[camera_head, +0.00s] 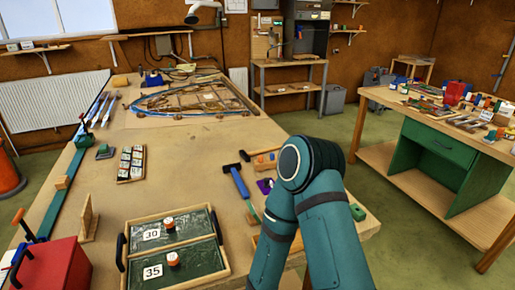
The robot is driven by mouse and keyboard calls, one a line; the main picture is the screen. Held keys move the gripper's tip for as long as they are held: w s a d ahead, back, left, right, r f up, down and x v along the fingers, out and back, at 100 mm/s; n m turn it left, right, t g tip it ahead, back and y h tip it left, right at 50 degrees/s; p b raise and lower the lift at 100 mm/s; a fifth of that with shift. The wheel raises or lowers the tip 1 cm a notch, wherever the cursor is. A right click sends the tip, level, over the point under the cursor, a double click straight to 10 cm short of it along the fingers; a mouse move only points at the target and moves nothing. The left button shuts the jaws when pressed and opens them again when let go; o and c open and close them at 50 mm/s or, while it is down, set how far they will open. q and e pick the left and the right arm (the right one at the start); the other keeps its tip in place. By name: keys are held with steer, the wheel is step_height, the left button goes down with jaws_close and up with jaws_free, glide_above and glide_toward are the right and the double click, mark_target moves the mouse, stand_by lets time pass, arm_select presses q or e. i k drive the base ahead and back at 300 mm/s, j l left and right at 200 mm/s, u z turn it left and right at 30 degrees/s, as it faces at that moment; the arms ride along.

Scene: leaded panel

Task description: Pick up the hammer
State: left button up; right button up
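A hammer (241,184) with a blue handle and a dark head lies on the wooden workbench (185,165), near the middle of the head view. Its head points to the far left and its handle runs towards me. One teal arm of mine, apparently the right, rises from the bottom edge just right of the hammer and covers part of the bench there. No gripper fingers show on it. My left arm and gripper are out of view.
A tray with green compartments (203,233) marked 30 and 35 stands left of the hammer's handle end. A red box (58,266) is at the lower left. A leaded panel (196,97) lies at the far end. The bench middle is clear.

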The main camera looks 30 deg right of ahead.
mark_target(246, 156)
steer(key=l, duration=0.45)
steer(key=k+l, duration=0.15)
steer(key=l, duration=0.35)
steer(key=l+u, duration=0.1)
steer(key=l, duration=0.35)
steer(key=k+l, duration=0.15)
steer(key=l, duration=0.35)
steer(key=l+u, duration=0.1)
steer(key=l, duration=0.55)
steer(key=k+l+u, duration=0.15)
steer(key=l, duration=0.5)
steer(key=l+u, duration=0.1)
steer(key=l, duration=0.55)
steer(key=l+u, duration=0.2)
steer(key=l, duration=0.8)
steer(key=i+l+u, duration=0.1)
steer(key=l, duration=0.2)
steer(key=i+l, duration=0.1)
steer(key=l, duration=0.25)
steer(key=i+l+u, duration=0.15)
steer(key=l, duration=0.2)
steer(key=i+l, duration=0.15)
steer(key=l, duration=0.15)
steer(key=i+l+u, duration=0.15)
steer(key=i+l, duration=0.2)
steer(key=l, duration=0.25)
